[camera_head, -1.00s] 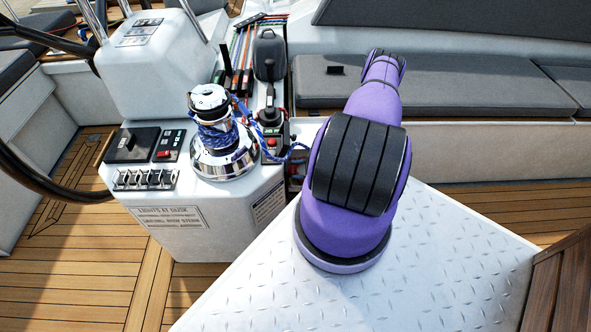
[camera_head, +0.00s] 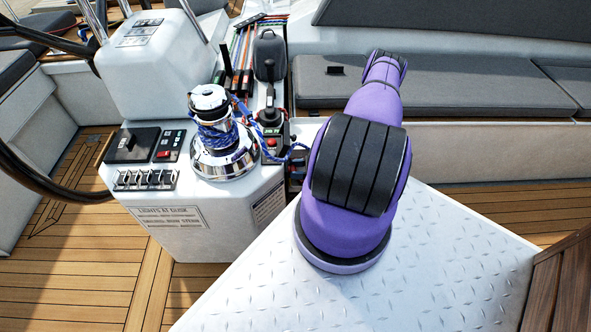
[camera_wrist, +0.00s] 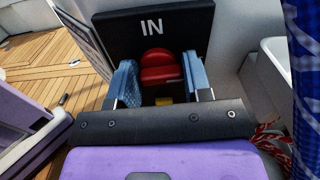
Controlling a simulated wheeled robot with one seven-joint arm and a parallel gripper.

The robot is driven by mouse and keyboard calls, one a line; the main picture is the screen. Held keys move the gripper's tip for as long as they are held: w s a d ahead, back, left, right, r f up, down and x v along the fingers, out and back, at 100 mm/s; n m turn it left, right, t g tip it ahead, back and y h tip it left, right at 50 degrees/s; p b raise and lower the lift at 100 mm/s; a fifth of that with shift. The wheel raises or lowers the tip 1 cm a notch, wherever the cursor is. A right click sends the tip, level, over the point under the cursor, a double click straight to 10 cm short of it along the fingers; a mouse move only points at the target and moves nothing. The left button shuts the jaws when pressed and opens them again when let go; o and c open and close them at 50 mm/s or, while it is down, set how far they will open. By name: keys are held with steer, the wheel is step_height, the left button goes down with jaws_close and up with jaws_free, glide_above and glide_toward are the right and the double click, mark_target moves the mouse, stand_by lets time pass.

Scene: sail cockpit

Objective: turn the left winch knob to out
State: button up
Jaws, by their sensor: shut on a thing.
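A red knob (camera_wrist: 160,67) stands on a black panel (camera_wrist: 110,32) marked with a white "IN" in the wrist view. My gripper (camera_wrist: 158,62) has blue pads on the left and right of the knob and is shut on it. The word "IN" lies just beyond the knob; any "out" marking is hidden. In the head view my arm hides the gripper and this knob. A small yellow patch (camera_wrist: 163,100) shows between the fingers, below the knob.
A chrome winch (camera_head: 223,155) with blue rope stands on the white console. Blue rope (camera_wrist: 306,75) hangs close at the right in the wrist view, with frayed red-and-white rope (camera_wrist: 270,140) below. A grey-cushioned bench (camera_head: 450,88) lies behind my arm.

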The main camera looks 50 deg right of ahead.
steer(key=shift+d+m, duration=0.1)
steer(key=shift+m, duration=0.4)
steer(key=o, duration=0.9)
steer(key=v, duration=1)
steer(key=shift+s+d, duration=0.2)
steer(key=shift+s, duration=0.1)
